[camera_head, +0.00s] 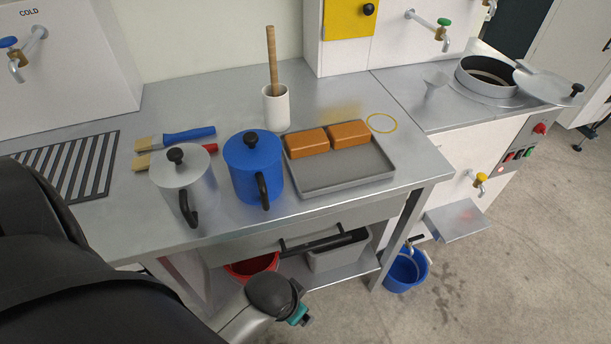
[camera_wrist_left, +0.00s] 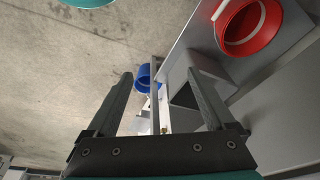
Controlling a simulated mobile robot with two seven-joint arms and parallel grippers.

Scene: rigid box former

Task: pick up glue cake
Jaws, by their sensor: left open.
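Two orange-brown glue cakes lie side by side at the back of a grey tray (camera_head: 345,188) on the metal bench: the left cake (camera_head: 306,143) and the right cake (camera_head: 349,134). Both look unobstructed in the head view. My left gripper (camera_wrist_left: 158,76) is open and empty in the left wrist view, pointing toward the floor and lower shelf area, with no cake in sight there. In the head view my left arm is low in front of the bench; its fingers are not visible. My right gripper is in neither view.
A blue lidded pot (camera_head: 250,170) stands left of the tray, beside a silver pot (camera_head: 182,185). A drawer handle (camera_head: 325,242) juts below the bench edge. A red bucket (camera_wrist_left: 232,30) and blue bucket (camera_wrist_left: 143,76) are low.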

